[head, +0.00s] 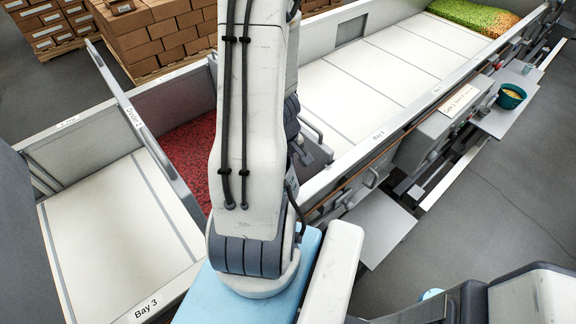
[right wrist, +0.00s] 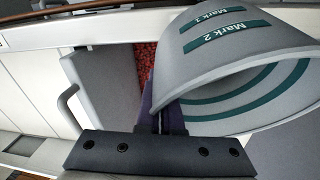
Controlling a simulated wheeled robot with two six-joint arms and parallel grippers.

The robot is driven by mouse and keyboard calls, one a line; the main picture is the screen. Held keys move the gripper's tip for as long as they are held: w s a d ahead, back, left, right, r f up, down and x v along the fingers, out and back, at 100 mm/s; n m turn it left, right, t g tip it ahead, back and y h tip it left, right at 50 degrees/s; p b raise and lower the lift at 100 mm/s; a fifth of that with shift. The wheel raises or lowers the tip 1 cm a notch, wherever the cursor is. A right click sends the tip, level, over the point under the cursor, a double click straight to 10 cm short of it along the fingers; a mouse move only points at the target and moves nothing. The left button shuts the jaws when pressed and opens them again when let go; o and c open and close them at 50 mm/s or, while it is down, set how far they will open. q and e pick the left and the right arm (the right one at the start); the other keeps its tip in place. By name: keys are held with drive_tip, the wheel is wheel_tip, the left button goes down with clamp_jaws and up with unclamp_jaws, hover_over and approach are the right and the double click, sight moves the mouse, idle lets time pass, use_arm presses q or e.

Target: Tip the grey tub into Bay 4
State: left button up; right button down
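The grey tub (right wrist: 228,48) fills the upper right of the right wrist view. It carries green "Mark 1" and "Mark 2" labels and teal bands inside, and it is tilted. The visible part of its inside looks empty. My right gripper (right wrist: 163,112) is shut on the tub's wall near its rim. In the head view I cannot see the tub or either gripper. A bay with red candy (head: 190,150) lies right of the "Bay 3" floor (head: 115,225), partly behind my arm. Its own label is hidden, so I cannot confirm that it is Bay 4. Red candy (right wrist: 146,62) also shows beside the tub.
A raised divider panel (head: 130,115) stands between Bay 3 and the red candy. Empty white bays (head: 385,65) stretch to the upper right, with green and orange candy (head: 470,18) beyond. A teal bowl (head: 511,96) sits on a side shelf. Stacked boxes (head: 150,35) stand behind.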

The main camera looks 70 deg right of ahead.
drive_tip(key=shift+a+f+t+p, duration=0.1)
drive_tip(key=shift+t+p, duration=0.25)
drive_tip(key=shift+t, duration=0.15)
drive_tip(key=shift+w+f+t+p, duration=0.15)
drive_tip(key=shift+t+p, duration=0.15)
drive_tip(key=shift+p, duration=1.05)
drive_tip(key=shift+f+t+p, duration=0.35)
drive_tip(key=shift+t+p, duration=0.45)
drive_tip(key=shift+p, duration=0.2)
drive_tip(key=shift+f+t, duration=0.45)
drive_tip(key=shift+t, duration=0.05)
drive_tip(key=shift+w+f, duration=0.1)
